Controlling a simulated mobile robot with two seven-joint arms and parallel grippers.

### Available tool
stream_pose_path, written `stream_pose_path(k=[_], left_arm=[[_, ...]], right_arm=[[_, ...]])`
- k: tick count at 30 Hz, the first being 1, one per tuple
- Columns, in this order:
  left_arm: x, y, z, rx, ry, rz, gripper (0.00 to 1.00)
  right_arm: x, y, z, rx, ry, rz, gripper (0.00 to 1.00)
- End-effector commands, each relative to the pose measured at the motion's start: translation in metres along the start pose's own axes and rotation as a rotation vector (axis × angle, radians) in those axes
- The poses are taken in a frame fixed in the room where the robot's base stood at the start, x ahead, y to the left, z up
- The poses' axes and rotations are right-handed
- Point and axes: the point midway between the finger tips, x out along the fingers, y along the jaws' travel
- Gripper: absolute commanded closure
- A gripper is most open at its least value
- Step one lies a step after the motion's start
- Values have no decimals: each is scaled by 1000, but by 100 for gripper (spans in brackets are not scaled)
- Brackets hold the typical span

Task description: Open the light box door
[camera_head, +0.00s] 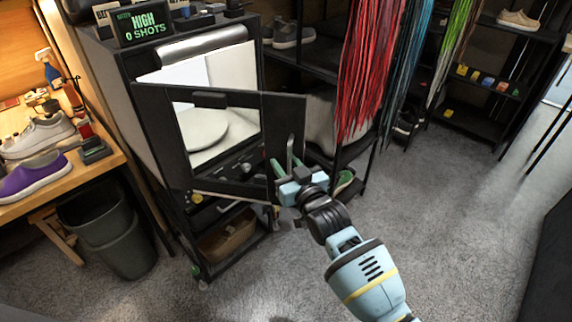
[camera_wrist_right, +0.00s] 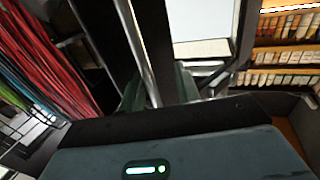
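The light box (camera_head: 168,72) stands on a black cart, with a bright white interior and a round white turntable (camera_head: 203,128) inside. Its black-framed, see-through door (camera_head: 285,118) is ajar, swung out from the front toward the head camera. My right gripper (camera_head: 286,166) is at the door's free right edge, by a metal handle bar. In the right wrist view, the shiny bar (camera_wrist_right: 140,45) and dark door edge run down to the green fingers (camera_wrist_right: 158,92). The fingers are apart. Contact with the bar is unclear. My left gripper is out of view.
A wooden bench with sneakers (camera_head: 35,178) and a grey bin (camera_head: 108,225) stand on the left. Red laces (camera_head: 368,70) hang right of the box, before black shelves. A green sign (camera_head: 143,25) sits on top. The carpet (camera_head: 450,210) at right is clear.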

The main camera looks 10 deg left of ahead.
Motion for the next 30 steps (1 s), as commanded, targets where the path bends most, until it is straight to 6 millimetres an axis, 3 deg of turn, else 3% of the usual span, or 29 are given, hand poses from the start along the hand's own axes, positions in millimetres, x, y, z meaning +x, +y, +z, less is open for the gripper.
stream_pose_path(k=[8, 21, 30], left_arm=[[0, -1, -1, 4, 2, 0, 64], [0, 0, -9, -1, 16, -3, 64], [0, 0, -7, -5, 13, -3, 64]], right_arm=[[-4, 2, 0, -2, -1, 3, 67], [-58, 1, 0, -2, 1, 1, 67], [-78, 0, 0, -1, 0, 0, 67]])
